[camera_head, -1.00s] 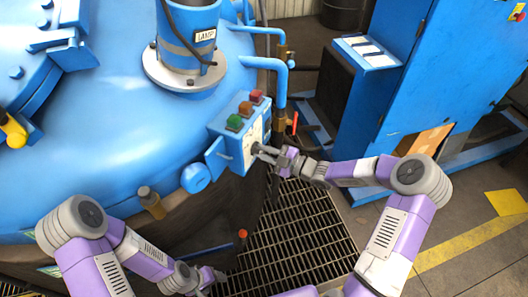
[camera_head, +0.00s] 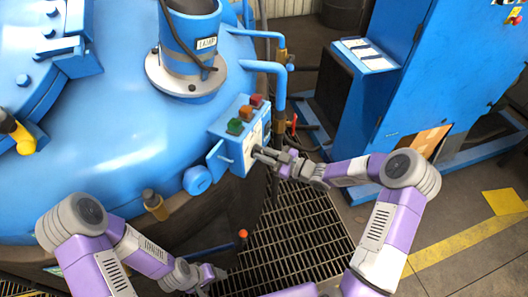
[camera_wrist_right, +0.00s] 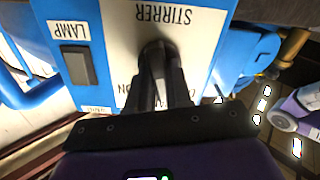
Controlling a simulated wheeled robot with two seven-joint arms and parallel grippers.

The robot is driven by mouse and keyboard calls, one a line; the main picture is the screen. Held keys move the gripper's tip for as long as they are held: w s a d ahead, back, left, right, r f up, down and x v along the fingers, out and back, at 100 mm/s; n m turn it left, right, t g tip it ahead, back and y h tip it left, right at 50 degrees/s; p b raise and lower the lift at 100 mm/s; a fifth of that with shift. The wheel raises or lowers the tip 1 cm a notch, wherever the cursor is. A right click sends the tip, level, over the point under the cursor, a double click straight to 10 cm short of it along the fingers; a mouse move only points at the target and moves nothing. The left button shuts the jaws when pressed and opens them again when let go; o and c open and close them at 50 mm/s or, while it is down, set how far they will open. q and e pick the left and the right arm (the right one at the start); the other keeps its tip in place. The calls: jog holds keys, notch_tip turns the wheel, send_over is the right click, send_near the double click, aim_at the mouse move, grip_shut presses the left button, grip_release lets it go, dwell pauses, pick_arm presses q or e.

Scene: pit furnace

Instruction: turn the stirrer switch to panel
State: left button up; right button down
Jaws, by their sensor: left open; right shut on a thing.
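The stirrer switch (camera_wrist_right: 156,55) is a dark knob under that label, mostly hidden by my fingers. My right gripper (camera_head: 258,151) is at the front of the box; its fingers (camera_wrist_right: 160,88) are shut on the switch. The switch's exact setting is hidden. My left gripper (camera_head: 212,277) is open, low over the floor grating, away from the box.
A dark LAMP switch (camera_wrist_right: 76,65) sits beside the stirrer switch. Blue pipes (camera_head: 279,85) and a red-handled valve (camera_head: 293,124) stand just behind the box. A blue cabinet (camera_head: 440,70) stands at right. The floor grating (camera_head: 300,225) below is clear.

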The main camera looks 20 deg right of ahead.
jog(key=shift+m+p, duration=0.5)
jog(key=shift+m, duration=0.9)
jog(key=c, duration=1)
grip_release()
jog(key=shift+w, duration=0.1)
jog(key=shift+c, duration=0.2)
jog(key=shift+d, duration=0.15)
jog(key=p+v, duration=0.1)
jog(key=v, duration=0.6)
jog(key=shift+s, duration=0.2)
jog(key=shift+d, duration=0.1)
